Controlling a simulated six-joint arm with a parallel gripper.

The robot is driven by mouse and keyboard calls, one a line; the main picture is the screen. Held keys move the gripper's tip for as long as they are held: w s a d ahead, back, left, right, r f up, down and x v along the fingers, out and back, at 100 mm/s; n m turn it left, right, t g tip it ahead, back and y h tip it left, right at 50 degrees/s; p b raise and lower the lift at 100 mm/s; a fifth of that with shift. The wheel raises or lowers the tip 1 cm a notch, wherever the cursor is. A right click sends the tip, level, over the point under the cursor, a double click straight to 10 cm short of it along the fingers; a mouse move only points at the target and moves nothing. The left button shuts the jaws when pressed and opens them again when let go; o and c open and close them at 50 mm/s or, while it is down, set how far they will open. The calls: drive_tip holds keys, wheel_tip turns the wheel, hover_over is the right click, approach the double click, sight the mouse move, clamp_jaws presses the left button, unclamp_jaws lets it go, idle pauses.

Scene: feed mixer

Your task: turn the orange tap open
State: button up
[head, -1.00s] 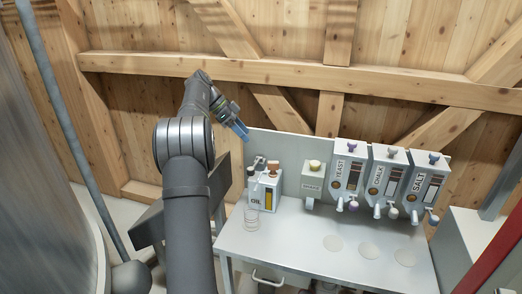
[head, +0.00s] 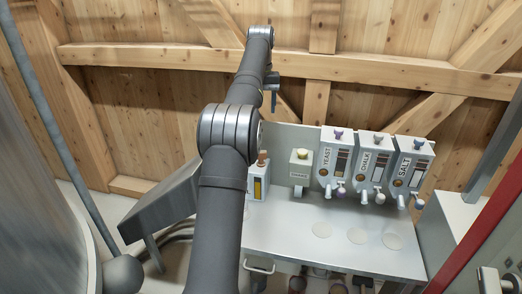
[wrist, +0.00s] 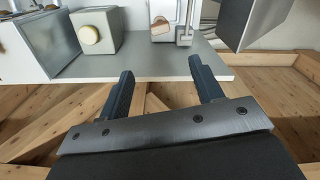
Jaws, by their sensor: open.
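The oil dispenser (head: 257,185) is a white box on the bench, partly hidden behind my arm in the head view. A brown-orange knob (head: 263,158) stands on its top and is the only orange handle I can make out; I cannot tell for sure that it is the tap. My gripper (head: 274,100) is above and behind the bench, near the timber wall, apart from the dispenser. In the wrist view its two dark fingers (wrist: 163,86) are spread with nothing between them. A white box with a cream round knob (wrist: 90,34) lies beyond the fingers there.
Yeast (head: 328,170), chalk (head: 365,170) and salt (head: 404,172) dispensers follow. The bench front (head: 300,240) is mostly clear. A red post (head: 475,235) is at right.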

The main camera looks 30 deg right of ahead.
wheel_tip(320, 180, down, 17)
drive_tip(key=shift+f, duration=0.2)
idle(0.4)
drive_tip(key=c, duration=1)
drive_tip(key=shift+m, duration=1.5)
drive_tip(key=o, duration=1)
drive_tip(key=shift+w+a, duration=0.1)
